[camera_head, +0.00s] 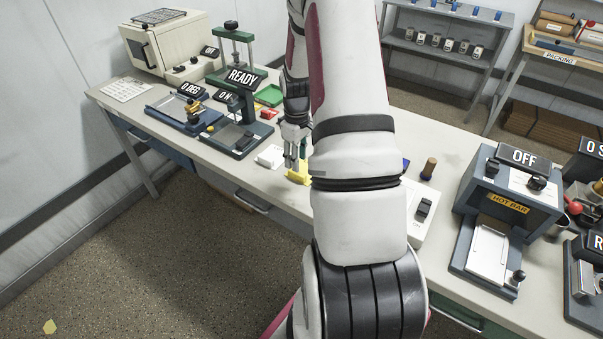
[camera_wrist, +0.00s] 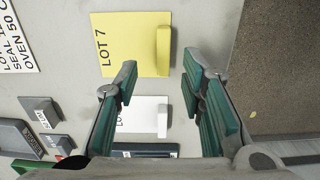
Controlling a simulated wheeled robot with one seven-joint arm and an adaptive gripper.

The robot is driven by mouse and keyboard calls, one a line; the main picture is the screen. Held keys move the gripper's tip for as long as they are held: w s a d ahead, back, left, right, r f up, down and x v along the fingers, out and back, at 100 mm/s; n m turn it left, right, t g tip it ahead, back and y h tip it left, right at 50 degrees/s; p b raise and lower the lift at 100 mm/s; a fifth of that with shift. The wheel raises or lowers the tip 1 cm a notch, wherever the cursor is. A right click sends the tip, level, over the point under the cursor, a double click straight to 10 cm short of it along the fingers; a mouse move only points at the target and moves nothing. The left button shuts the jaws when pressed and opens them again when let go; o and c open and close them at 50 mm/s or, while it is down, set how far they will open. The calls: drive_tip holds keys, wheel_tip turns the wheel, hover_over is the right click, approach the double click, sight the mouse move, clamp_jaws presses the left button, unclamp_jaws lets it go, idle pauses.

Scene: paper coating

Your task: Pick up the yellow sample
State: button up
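A yellow card marked LOT 7 (camera_wrist: 122,50) lies flat on the bench in the wrist view, with a raised yellow tab (camera_wrist: 163,50) along its right side. In the head view the yellow piece (camera_head: 299,173) sits near the bench's front edge, partly hidden by my arm. My gripper (camera_wrist: 158,82) is open, with nothing between its fingers. It points down at the bench, with the yellow tab just beyond the fingertips in the wrist view. My gripper (camera_head: 294,160) also shows in the head view beside the yellow piece.
A white card with a tab (camera_wrist: 143,115) lies beside the yellow one. A green press marked READY (camera_head: 240,100) stands to the left; a hot bar unit (camera_head: 510,190) stands to the right. A small yellow scrap (camera_head: 50,326) lies on the floor.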

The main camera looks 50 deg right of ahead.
drive_tip(key=f, duration=0.2)
drive_tip(key=f+p, duration=0.1)
drive_tip(key=f, duration=0.1)
drive_tip(key=shift+s+a, duration=0.15)
drive_tip(key=shift+a, duration=0.1)
drive_tip(key=shift+f, duration=0.6)
clamp_jaws()
